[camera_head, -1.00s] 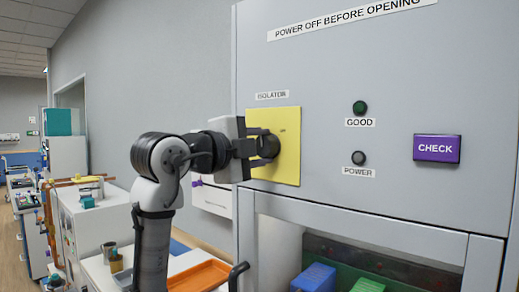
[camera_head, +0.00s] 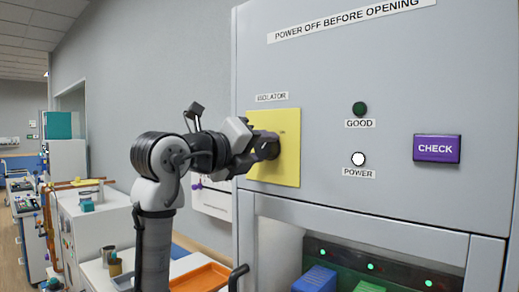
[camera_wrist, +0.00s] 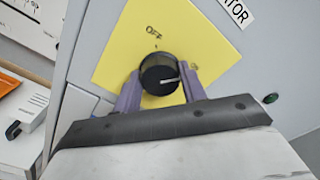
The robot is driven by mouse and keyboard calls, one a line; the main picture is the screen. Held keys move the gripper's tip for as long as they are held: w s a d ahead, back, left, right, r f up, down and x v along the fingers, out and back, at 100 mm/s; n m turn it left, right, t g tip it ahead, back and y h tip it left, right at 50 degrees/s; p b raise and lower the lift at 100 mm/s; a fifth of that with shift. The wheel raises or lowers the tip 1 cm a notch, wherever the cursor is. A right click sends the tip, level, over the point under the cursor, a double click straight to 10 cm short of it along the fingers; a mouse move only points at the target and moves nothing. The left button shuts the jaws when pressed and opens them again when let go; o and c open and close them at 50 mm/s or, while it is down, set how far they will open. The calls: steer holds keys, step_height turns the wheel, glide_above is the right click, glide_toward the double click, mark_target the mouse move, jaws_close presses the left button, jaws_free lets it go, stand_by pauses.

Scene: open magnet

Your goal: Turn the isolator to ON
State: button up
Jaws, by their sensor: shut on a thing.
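The isolator is a round black knob (camera_wrist: 159,76) on a yellow square plate (camera_head: 288,170) at the left of the grey cabinet front. In the wrist view the plate reads OFF above the knob, with a smaller marking at its right. The knob's pale pointer line points right, toward that smaller marking. My gripper (camera_head: 266,146) is shut on the knob, one finger on each side in the wrist view (camera_wrist: 158,88). The white POWER lamp (camera_head: 358,159) is lit. The GOOD lamp (camera_head: 360,108) is dark green.
A purple CHECK button (camera_head: 437,148) is at the cabinet's right. Below, an open bay holds a blue block (camera_head: 314,279) and a green block (camera_head: 368,286), with green lights lit behind them. An orange tray (camera_head: 203,277) lies below my arm.

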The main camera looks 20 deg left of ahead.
steer(key=shift+m, duration=0.6)
steer(key=o, duration=1)
steer(key=shift+c, duration=0.2)
steer(key=shift+s, duration=0.1)
steer(key=b+v, duration=0.4)
steer(key=v, duration=0.9)
steer(key=shift+s, duration=0.3)
steer(key=shift+a, duration=0.1)
